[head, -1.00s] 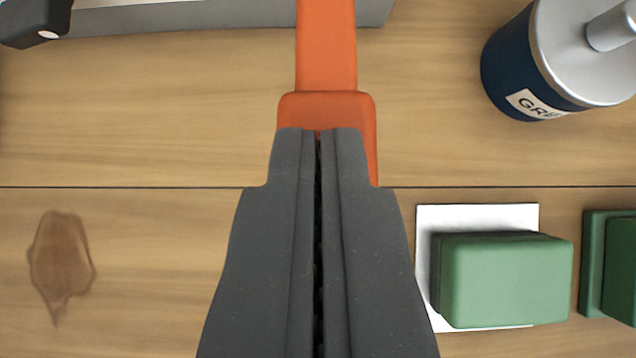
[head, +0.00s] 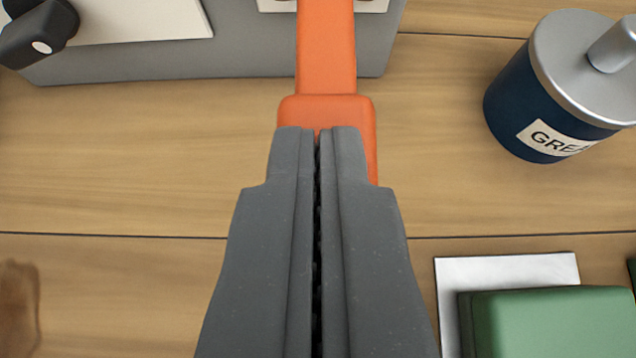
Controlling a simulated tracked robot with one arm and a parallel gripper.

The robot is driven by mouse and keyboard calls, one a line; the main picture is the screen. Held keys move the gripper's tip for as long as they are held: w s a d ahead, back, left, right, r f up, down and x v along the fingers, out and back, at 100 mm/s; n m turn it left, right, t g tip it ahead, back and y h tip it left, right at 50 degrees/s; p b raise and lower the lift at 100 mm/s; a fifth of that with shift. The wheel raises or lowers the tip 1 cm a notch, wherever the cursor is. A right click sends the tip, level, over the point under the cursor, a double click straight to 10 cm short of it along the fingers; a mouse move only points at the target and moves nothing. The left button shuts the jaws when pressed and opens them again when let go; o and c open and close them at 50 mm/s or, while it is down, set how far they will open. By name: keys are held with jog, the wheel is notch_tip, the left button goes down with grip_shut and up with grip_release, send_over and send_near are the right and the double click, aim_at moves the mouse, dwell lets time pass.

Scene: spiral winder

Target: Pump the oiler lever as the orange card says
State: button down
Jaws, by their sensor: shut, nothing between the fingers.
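The orange lever (head: 327,45) runs down from the top edge of the head view and ends in a thicker orange grip (head: 326,110). My gripper (head: 318,135) is shut and empty, with its two dark grey fingers side by side. Its fingertips overlap the lower part of the grip and hide it; they look to be on or just above it, and contact cannot be told for sure. The lever's far end and pivot are out of frame. No orange card is in view.
A grey base (head: 230,50) with a white plate (head: 150,18) and black knob (head: 38,35) lies at upper left. A blue grease can (head: 525,115) stands at upper right. A green block (head: 560,325) on a white sheet (head: 500,270) is at lower right.

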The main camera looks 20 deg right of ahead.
jog(key=shift+s+f+t+h+b, duration=0.2)
jog(key=shift+f+b, duration=0.25)
jog(key=shift+f, duration=0.45)
jog(key=shift+s+f+t+h+b, duration=0.1)
jog(key=shift+f+t+b, duration=0.3)
jog(key=shift+f, duration=0.45)
jog(key=shift+a+f, duration=0.1)
jog(key=shift+f, duration=0.15)
jog(key=shift+s, duration=0.1)
jog(key=w+r+p+v, duration=0.1)
jog(key=r+v, duration=0.1)
jog(key=v, duration=1.1)
jog(key=shift+d+r, duration=0.2)
jog(key=shift+r, duration=0.15)
jog(key=shift+w, duration=0.25)
dwell(0.4)
